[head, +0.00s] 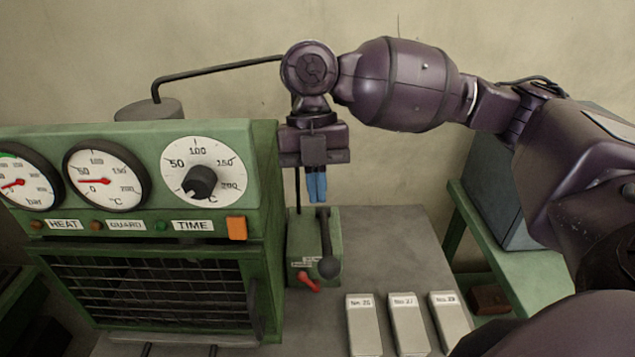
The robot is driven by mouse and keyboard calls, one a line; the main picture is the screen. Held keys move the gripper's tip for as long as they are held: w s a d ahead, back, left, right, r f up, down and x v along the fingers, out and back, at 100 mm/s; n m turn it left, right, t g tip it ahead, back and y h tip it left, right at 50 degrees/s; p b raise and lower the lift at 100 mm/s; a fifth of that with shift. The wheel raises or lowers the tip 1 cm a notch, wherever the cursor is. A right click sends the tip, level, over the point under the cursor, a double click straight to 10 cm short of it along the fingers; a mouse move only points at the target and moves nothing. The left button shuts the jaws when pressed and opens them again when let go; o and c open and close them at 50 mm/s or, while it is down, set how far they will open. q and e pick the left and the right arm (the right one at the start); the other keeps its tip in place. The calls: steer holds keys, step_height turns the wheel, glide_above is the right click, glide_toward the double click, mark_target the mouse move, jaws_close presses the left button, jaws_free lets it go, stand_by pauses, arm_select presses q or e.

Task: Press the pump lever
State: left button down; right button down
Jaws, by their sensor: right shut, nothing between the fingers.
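The pump is a small green box (300,240) on the grey bench top, right of the green press cabinet. A short red handle (309,284) sits low on the pump's front. My left gripper is not in view.
The green cabinet (262,160) with gauges and a dial (203,168) stands close on the left. A thin black pipe (215,70) runs above it. Several labelled pale blocks (406,325) lie at the front right. The bench (400,240) right of the pump is clear.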

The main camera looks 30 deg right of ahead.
mark_target(326, 261)
steer(key=x, duration=0.9)
steer(key=shift+w+d+f, duration=0.1)
steer(key=shift+d+f, duration=0.3)
steer(key=shift+f, duration=0.45)
